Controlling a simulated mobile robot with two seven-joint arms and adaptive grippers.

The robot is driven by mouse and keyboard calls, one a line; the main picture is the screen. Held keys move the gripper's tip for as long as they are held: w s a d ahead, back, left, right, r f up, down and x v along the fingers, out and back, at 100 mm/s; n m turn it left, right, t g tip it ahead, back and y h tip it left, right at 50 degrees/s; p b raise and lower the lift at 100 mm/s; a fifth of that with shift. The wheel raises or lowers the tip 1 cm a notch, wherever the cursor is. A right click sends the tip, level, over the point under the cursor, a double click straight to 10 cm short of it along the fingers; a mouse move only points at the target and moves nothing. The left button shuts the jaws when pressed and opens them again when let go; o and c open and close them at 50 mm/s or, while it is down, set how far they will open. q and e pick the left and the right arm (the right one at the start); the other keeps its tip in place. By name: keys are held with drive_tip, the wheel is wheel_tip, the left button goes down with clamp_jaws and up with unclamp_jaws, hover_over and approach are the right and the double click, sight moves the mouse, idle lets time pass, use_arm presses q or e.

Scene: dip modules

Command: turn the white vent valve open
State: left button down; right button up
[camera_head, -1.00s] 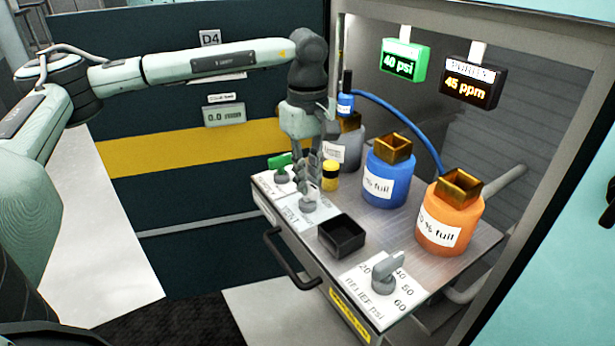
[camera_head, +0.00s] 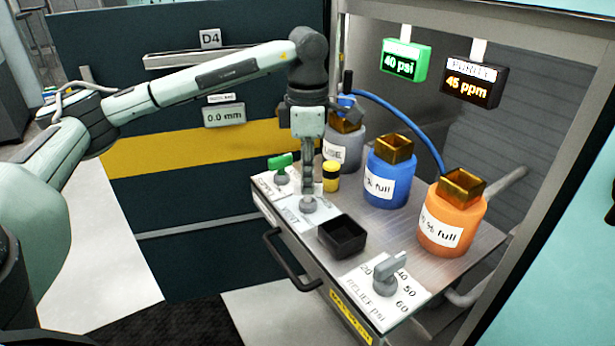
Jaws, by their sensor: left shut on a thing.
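The white vent valve (camera_head: 308,208) stands on a white plate lettered VENT (camera_head: 291,217) near the front left edge of the metal bench. My left gripper (camera_head: 308,196) points straight down over the valve and is shut on its handle. The fingers hide most of the handle, so its angle is hard to tell. My right gripper is not in view.
A green-handled valve (camera_head: 281,167) and a yellow-black cap (camera_head: 330,176) stand close behind. A black open box (camera_head: 342,236) and the grey relief knob (camera_head: 386,274) lie to the right. Grey, blue (camera_head: 388,178) and orange (camera_head: 450,218) bottles stand at the back.

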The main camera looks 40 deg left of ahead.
use_arm(q)
drive_tip(key=n, duration=0.2)
drive_tip(key=shift+n, duration=2.1)
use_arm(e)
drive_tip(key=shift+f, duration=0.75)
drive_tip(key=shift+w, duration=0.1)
use_arm(q)
drive_tip(key=c, duration=1.5)
unclamp_jaws()
drive_tip(key=shift+c, duration=0.2)
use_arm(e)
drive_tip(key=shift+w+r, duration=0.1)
use_arm(q)
drive_tip(key=shift+r, duration=0.2)
wheel_tip(320, 180, up, 12)
drive_tip(key=shift+f, duration=0.15)
